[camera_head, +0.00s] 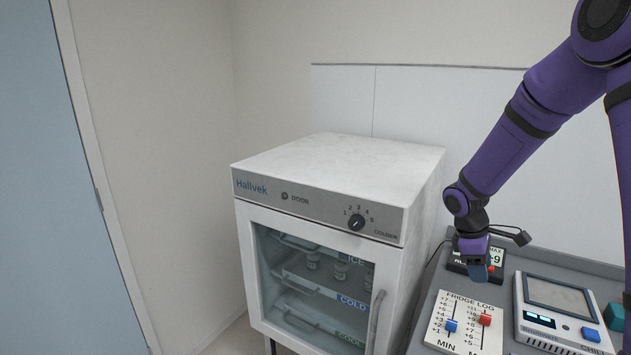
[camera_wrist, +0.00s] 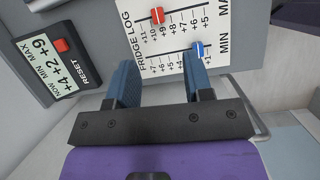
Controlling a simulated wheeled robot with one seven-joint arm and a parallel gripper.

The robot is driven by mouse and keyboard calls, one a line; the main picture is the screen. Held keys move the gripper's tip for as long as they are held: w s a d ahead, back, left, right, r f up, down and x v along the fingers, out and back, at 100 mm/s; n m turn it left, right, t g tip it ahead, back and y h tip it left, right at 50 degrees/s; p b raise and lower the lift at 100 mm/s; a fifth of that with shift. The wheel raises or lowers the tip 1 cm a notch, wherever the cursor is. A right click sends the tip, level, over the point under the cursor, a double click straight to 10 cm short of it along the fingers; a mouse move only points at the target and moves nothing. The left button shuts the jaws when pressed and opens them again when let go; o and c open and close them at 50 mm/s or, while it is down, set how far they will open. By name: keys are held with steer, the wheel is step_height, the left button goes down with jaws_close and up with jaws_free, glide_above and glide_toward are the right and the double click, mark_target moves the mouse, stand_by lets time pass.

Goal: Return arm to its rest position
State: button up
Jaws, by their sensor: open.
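My arm (camera_head: 515,135) is purple and reaches down from the upper right of the head view. My gripper (camera_head: 482,270) points down over the counter, in front of the small dark thermometer display (camera_head: 497,258). In the wrist view my gripper (camera_wrist: 160,80) is open, with its two blue fingers apart and nothing between them. The fingers sit over the white fridge log board (camera_wrist: 140,62). The display (camera_wrist: 45,68) with its red reset button (camera_wrist: 61,45) lies to their left. I cannot tell the exact height of the fingertips.
A white fridge (camera_head: 345,170) with a closed glass door and vials inside stands left of the counter. The log board (camera_head: 463,322) carries a red slider (camera_head: 485,319) and a blue slider (camera_head: 451,326). A white device (camera_head: 560,315) with a screen sits to its right.

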steer(key=s+a+r+m+t+y, duration=0.15)
steer(key=s+a+r+m, duration=0.25)
steer(key=s+r, duration=0.55)
steer(key=s+a+r+m+t, duration=0.35)
steer(key=s+r, duration=0.35)
steer(key=r, duration=0.5)
steer(key=s+a+r+m+t+y, duration=0.2)
steer(key=s+a+r, duration=0.1)
steer(key=s, duration=0.7)
steer(key=shift+s+a+r+m, duration=0.15)
steer(key=shift+s+r+m, duration=0.05)
steer(key=shift+m, duration=0.15)
stand_by(1.8)
